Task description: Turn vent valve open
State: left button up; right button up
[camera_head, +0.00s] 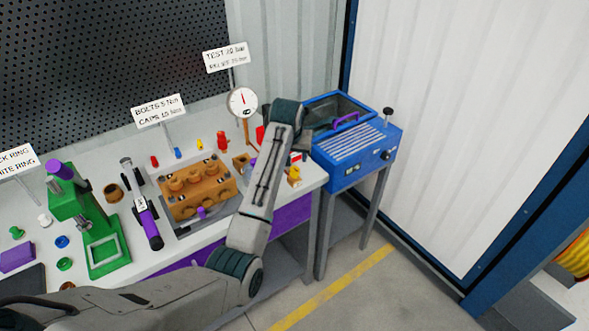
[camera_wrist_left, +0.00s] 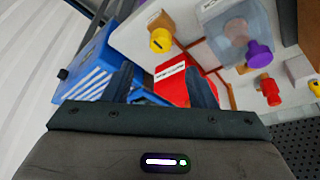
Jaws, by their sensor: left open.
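My left arm reaches over the bench's right end. Its open, empty gripper (camera_head: 309,142) is mostly hidden by the wrist in the head view. In the left wrist view the gripper's fingers (camera_wrist_left: 163,84) are apart, with a red block (camera_wrist_left: 171,86) bearing a white label beyond and between them. A yellow knob (camera_wrist_left: 160,41) sits above the fingers; it also shows in the head view (camera_head: 294,176). A purple knob (camera_wrist_left: 258,54) on a clear block is to the right. The label is too blurred to read, and I cannot tell which knob is the vent valve.
A blue machine (camera_head: 355,140) with a lid stands right of the bench. A pressure gauge (camera_head: 242,102) stands behind my forearm. An orange-brown pump block (camera_head: 195,190) and a green press (camera_head: 95,225) are further left. The floor in front is clear.

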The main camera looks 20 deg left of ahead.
aim_at(294, 169)
pick_arm(q)
jog(key=p+x, duration=0.2)
jog(key=x, duration=0.8)
jog(key=shift+f, duration=0.15)
jog(key=shift+s, duration=0.1)
jog(key=c, duration=1)
